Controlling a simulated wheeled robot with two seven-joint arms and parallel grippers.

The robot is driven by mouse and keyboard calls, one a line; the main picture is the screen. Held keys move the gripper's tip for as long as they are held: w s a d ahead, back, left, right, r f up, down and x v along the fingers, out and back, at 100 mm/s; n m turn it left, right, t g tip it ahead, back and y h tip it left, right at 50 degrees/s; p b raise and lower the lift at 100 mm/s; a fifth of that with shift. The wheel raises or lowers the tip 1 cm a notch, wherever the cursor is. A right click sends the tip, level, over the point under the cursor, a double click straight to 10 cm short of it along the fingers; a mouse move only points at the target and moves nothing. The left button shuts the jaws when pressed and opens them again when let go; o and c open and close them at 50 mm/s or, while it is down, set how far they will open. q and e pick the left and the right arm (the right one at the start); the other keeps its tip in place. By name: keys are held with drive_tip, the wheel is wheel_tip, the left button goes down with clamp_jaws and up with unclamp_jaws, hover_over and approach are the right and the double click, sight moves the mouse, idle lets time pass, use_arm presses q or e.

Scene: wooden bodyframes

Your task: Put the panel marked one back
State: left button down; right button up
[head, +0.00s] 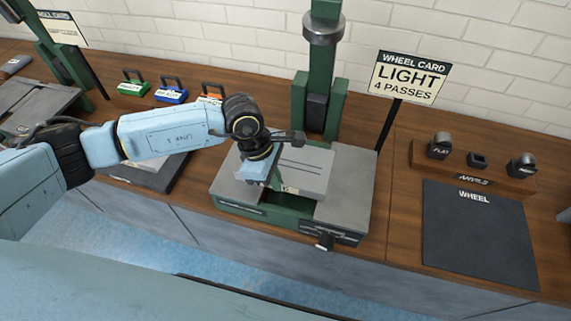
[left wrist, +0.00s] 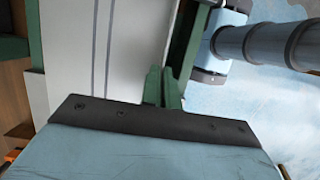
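A pale grey panel (head: 308,168) with two dark lines lies on the grey bed of the green machine (head: 228,190). A small pale tag (head: 291,189) shows at its front; I cannot read it. My left gripper (head: 262,172) is low over the panel's left part. In the left wrist view, the panel (left wrist: 95,60) is left of the close-set green fingertips (left wrist: 162,88). They are at its edge, and I cannot tell whether they pinch it. My right gripper is not in view.
A wheel card sign (head: 410,77) reads LIGHT, 4 PASSES. A dark mat marked WHEEL (head: 478,240) lies bare at right, before the anvil rack (head: 470,168). Green (head: 131,86) and blue (head: 171,92) handled items stand behind my left arm. Another machine (head: 40,100) stands at far left.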

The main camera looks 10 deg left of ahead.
use_arm(q)
drive_tip(key=shift+r, duration=0.25)
idle(0.4)
drive_tip(key=shift+r+p, duration=0.7)
drive_tip(key=shift+r, duration=0.45)
drive_tip(key=shift+r, duration=0.2)
wheel_tip(320, 180, up, 7)
drive_tip(key=p, duration=0.4)
drive_tip(key=shift+f, duration=0.1)
idle(0.4)
